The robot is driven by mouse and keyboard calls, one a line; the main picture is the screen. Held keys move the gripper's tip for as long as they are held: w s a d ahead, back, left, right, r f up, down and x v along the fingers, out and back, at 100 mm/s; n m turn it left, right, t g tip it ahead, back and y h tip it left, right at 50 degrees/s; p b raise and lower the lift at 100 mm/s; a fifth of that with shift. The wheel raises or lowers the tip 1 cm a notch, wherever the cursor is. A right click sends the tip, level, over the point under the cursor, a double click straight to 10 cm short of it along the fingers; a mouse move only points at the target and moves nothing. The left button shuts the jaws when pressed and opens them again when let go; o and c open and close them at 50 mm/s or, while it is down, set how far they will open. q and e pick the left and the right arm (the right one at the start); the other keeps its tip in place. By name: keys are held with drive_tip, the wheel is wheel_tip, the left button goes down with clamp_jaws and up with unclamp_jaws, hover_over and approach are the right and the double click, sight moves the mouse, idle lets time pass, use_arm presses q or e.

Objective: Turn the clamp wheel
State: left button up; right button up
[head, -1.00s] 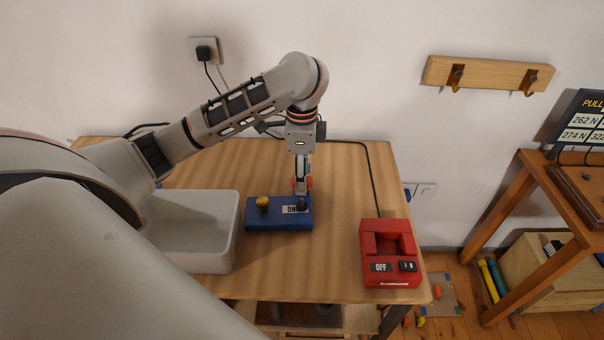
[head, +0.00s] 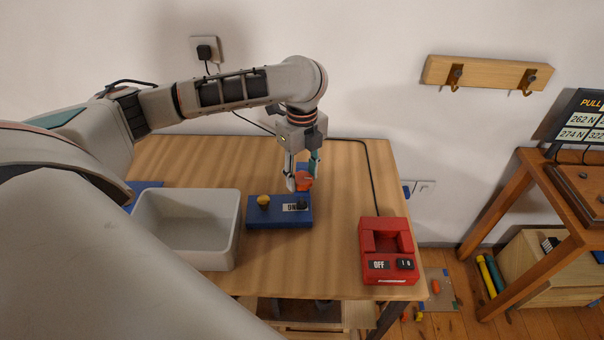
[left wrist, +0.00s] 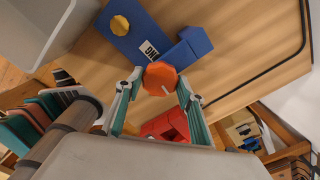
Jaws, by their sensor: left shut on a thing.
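The clamp wheel (head: 304,181) is a small orange, many-sided wheel at the back right end of a blue clamp block (head: 268,222) on the wooden table. It shows face-on in the left wrist view (left wrist: 160,76), with a pale mark on its face. My left gripper (head: 303,178) points down from above and is shut on the wheel, one finger on either side of it; the fingers also show in the left wrist view (left wrist: 160,82). The block carries a yellow knob (head: 263,200) and a partly hidden white label (head: 292,207). My right gripper is not in view.
A white bin (head: 237,225) stands left of the block. Bare wood lies between block and red device.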

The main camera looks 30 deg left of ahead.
sight(302, 178)
use_arm(q)
drive_tip(key=m, duration=1.1)
drive_tip(key=shift+m, duration=0.5)
drive_tip(key=o, duration=1.1)
drive_tip(key=shift+r, duration=0.1)
wheel_tip(302, 178, up, 12)
